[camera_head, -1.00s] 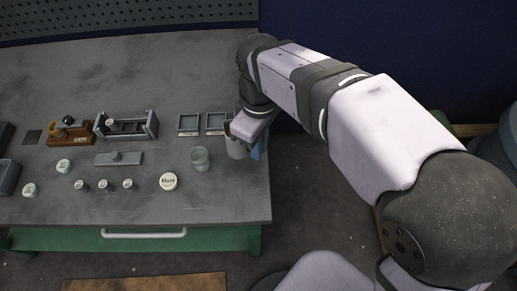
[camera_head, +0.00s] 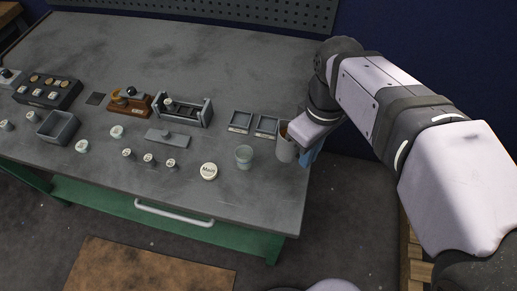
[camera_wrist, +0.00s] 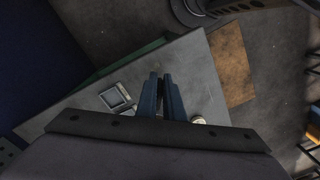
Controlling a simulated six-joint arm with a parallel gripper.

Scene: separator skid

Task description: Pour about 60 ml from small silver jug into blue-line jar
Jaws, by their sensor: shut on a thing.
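The small silver jug (camera_head: 286,148) stands upright, or nearly so, near the right edge of the bench in the head view. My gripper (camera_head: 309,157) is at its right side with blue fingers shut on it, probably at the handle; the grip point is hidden. In the wrist view my gripper's fingers (camera_wrist: 161,85) are almost together, and the jug cannot be made out. A clear glass jar (camera_head: 244,157) stands just left of the jug, apart from it. It looks empty, and a blue line cannot be made out.
A round "Main" button (camera_head: 209,171) lies left of the jar. Two shallow square trays (camera_head: 241,121) lie behind it. A grey rack (camera_head: 183,112), a wooden-based device (camera_head: 130,103) and several small knobs are farther left. The bench's right edge is close to the jug.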

